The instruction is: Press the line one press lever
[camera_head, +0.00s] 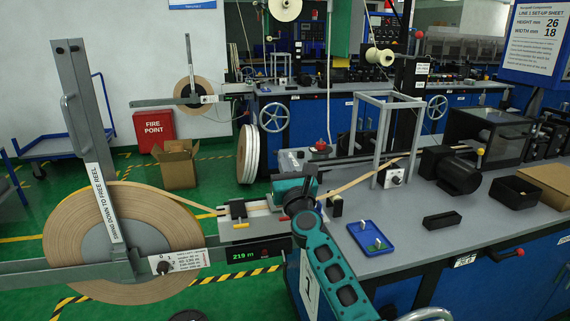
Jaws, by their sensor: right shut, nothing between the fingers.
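My right arm comes up from the bottom in teal, and its gripper (299,203) is at the front left edge of the bench, beside the tape guide (248,213). The gripper is shut and empty; its fingertips are partly hidden by the arm's own links. A lever with a pale yellow knob (480,153) stands beside a black motor-like unit (458,174) at the right of the bench, well apart from the gripper. A red knob (320,144) shows farther back. I cannot tell for sure which is the line one press lever. My left gripper is not in view.
A large tape reel (75,235) with a grey hold-down arm (88,130) stands at left. Tape (355,180) runs to a grey frame (384,97). A blue tray (371,237), a black block (442,220) and a brown box (545,180) sit on the bench (425,270).

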